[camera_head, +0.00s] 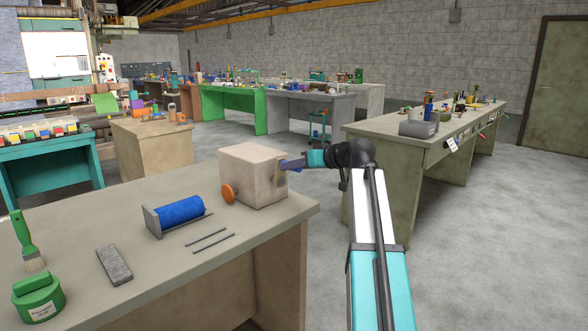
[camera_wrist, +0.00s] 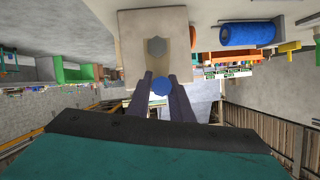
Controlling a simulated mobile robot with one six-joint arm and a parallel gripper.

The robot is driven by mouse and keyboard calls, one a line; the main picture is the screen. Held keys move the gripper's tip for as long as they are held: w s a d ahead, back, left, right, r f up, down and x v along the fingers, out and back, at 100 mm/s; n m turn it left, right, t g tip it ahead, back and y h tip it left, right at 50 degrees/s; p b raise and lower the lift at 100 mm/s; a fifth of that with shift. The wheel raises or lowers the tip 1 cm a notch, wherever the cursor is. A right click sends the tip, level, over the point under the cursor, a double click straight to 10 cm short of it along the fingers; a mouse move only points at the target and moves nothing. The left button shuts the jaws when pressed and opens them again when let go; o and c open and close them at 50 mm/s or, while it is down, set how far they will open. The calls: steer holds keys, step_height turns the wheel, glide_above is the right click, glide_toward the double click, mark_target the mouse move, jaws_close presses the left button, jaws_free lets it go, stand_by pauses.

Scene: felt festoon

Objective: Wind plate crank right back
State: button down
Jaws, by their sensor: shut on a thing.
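A beige box (camera_head: 252,178) stands on the near workbench, with an orange disc (camera_head: 229,194) at its lower left. In the wrist view the box (camera_wrist: 130,30) fills the top middle, and a grey shield-shaped plate (camera_wrist: 156,48) shows on the face toward me. My gripper (camera_head: 284,164) reaches the box's right side from the right. In the wrist view a round blue knob (camera_wrist: 160,88) sits between the dark fingers of my gripper (camera_wrist: 160,80), which are shut on it. The crank's link to the plate is partly hidden by the fingers.
On the near workbench (camera_head: 150,200) are a blue roll (camera_head: 180,211) on a grey stand, thin dark rods (camera_head: 208,240), a grey block (camera_head: 114,265), a green pot (camera_head: 38,300) and a green brush (camera_head: 25,240). Another bench (camera_head: 400,150) stands right of my arm; grey floor (camera_head: 470,240) is clear.

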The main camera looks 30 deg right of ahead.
steer(key=shift+s+a+f+n, duration=0.15)
steer(key=shift+a+f+n, duration=0.05)
steer(key=shift+a+n, duration=0.1)
steer(key=c, duration=1.6)
jaws_free()
steer(key=shift+r, duration=0.1)
steer(key=p+v, duration=0.1)
steer(key=v, duration=1.3)
steer(key=shift+a, duration=0.1)
